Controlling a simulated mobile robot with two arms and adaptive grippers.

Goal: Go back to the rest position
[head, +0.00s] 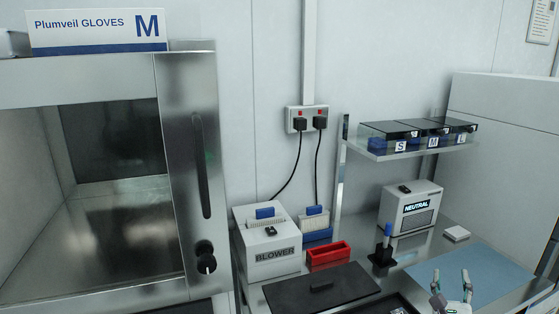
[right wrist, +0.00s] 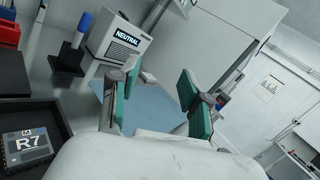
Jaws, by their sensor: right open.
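My right gripper (head: 452,290) is at the bottom right of the head view, over the front of the bench by the blue mat (head: 478,272). In the right wrist view its two green-padded fingers (right wrist: 155,95) stand wide apart with nothing between them. The blue mat (right wrist: 150,108) shows beyond the fingers. My left gripper is in neither view.
A black tray (right wrist: 58,108) holding a module marked R7 (right wrist: 27,143) lies left of the gripper. Behind stand a NEUTRAL unit (head: 411,210), a pen holder (head: 383,256), a red bin (head: 329,255) and a BLOWER box (head: 268,250). A steel chamber (head: 172,120) stands left.

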